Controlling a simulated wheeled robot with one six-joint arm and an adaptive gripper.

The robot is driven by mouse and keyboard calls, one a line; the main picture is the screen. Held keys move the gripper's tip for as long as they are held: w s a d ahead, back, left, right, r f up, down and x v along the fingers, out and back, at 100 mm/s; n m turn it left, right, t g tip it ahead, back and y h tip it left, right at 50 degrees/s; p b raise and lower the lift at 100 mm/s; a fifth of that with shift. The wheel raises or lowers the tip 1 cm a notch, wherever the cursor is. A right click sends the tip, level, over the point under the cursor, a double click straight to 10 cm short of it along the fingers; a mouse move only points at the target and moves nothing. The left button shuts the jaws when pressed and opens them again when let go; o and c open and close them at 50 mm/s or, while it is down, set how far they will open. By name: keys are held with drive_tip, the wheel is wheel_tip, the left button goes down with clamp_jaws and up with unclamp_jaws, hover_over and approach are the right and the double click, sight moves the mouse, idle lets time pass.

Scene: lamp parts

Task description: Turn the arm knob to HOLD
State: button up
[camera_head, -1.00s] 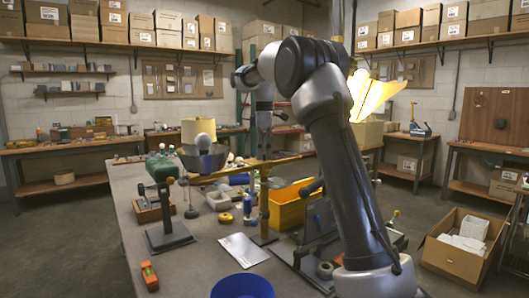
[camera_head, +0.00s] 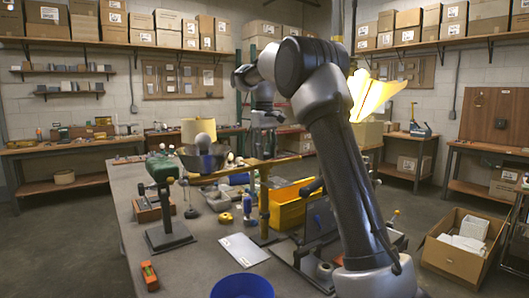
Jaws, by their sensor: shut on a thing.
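A brass lamp arm (camera_head: 235,169) runs level across a brass post (camera_head: 264,207) on the workbench. A grey bowl-shaped shade with a pale bulb (camera_head: 203,140) is at its left end. My gripper (camera_head: 266,153) points down over the place where the arm meets the post. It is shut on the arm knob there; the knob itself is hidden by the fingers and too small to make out. The HOLD mark cannot be read from this view.
A yellow bin (camera_head: 288,207) stands just right of the post. A dark green stand (camera_head: 165,205) is at the left. A blue bowl (camera_head: 242,286) and a white sheet (camera_head: 244,249) lie at the front. An open carton (camera_head: 450,262) is on the floor at right.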

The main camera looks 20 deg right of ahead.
drive_tip(key=m, duration=0.4)
drive_tip(key=shift+m, duration=2.2)
drive_tip(key=o, duration=1)
wheel_tip(320, 180, up, 12)
drive_tip(key=shift+r, duration=0.1)
